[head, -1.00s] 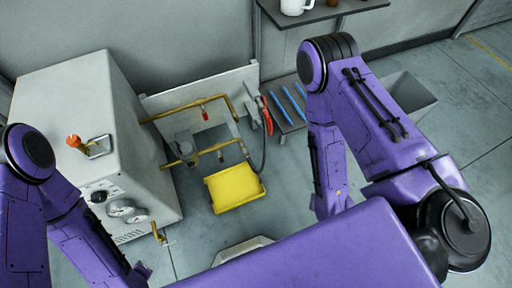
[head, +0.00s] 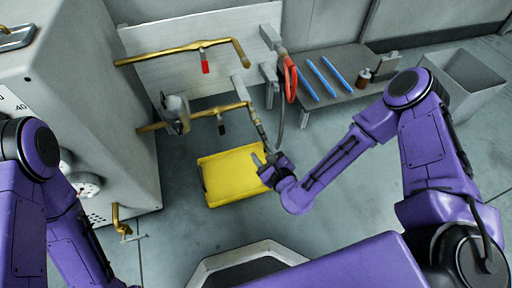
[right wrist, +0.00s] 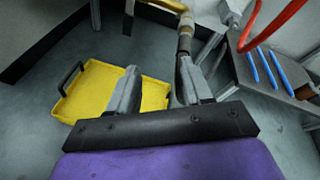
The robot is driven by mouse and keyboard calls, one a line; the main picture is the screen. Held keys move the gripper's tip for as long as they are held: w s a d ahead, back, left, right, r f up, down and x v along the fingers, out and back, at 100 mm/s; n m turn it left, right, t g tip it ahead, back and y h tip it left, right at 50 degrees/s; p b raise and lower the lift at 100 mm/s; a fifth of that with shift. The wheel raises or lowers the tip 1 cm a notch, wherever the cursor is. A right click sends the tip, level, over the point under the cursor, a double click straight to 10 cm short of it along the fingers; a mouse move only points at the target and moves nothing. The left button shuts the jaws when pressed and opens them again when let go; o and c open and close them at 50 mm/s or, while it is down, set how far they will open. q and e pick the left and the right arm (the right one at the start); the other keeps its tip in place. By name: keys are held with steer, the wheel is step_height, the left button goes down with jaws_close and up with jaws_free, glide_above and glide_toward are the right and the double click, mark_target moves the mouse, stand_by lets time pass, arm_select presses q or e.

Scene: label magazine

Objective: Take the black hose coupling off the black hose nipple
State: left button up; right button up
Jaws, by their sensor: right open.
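The black hose coupling (head: 259,128) hangs below the end of the lower brass pipe (head: 190,118), at the top of a dark hose. The nipple is too small to make out apart from it. In the right wrist view the coupling (right wrist: 184,42) shows as a dark piece under the brass pipe end, just beyond the right fingertip. My right gripper (head: 268,163) is below the coupling, above the yellow tray's right edge. In the right wrist view the gripper (right wrist: 157,65) is open, with nothing between its fingers. My left arm is at the lower left; its gripper is out of view.
A yellow tray (head: 205,188) lies on the floor below the pipes. A red-handled valve (head: 205,63) is on the upper pipe. A red hose (head: 290,80) hangs beside a grey bench (head: 352,62) holding blue rods. A grey bin (head: 465,82) stands at right.

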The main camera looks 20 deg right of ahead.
mark_target(257, 121)
steer(key=w+m+t+b, duration=0.1)
steer(key=m, duration=0.1)
steer(key=w+d+f+m+t+h+b, duration=0.1)
steer(key=w+m+b, duration=0.1)
steer(key=w+d+f+m+t+b, duration=0.1)
steer(key=w+m+b, duration=0.1)
steer(key=shift+d+f+m, duration=0.1)
steer(key=shift+d+m, duration=0.15)
steer(key=shift+m, duration=0.05)
steer(key=shift+r, duration=0.25)
arm_select(q)
step_height(257, 121, down, 8)
steer(key=s+a+m+g, duration=0.1)
steer(key=shift+f, duration=0.15)
steer(key=shift+a, duration=0.1)
